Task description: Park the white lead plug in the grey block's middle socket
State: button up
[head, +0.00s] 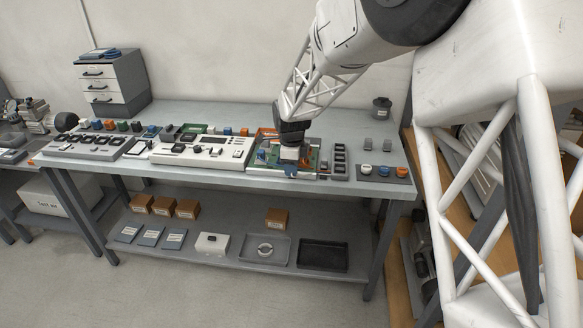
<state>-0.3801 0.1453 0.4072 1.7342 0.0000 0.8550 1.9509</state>
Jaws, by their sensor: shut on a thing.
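My gripper (291,147) points down over the green circuit board (312,155) at the right part of the bench. It is shut on a small white piece, which looks like the white lead plug (289,154). The piece is too small to make out its shape, and I cannot tell whether it touches what is below. I cannot clearly pick out the grey block or its middle socket. They may be hidden by the gripper or too small to tell among the parts around the board.
A dark mat with round white and orange knobs (383,172) lies farther right. A long white panel (203,151) is to the left. The back of the bench (220,113) is clear.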

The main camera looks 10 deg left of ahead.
jog(key=shift+w, duration=0.1)
send_near(339, 158)
jog(key=shift+a+f, duration=0.1)
jog(key=shift+f, duration=0.05)
dwell(1.8)
jog(key=shift+f, duration=0.2)
jog(key=shift+f, duration=1.7)
jog(key=shift+f, duration=1)
dwell(1.8)
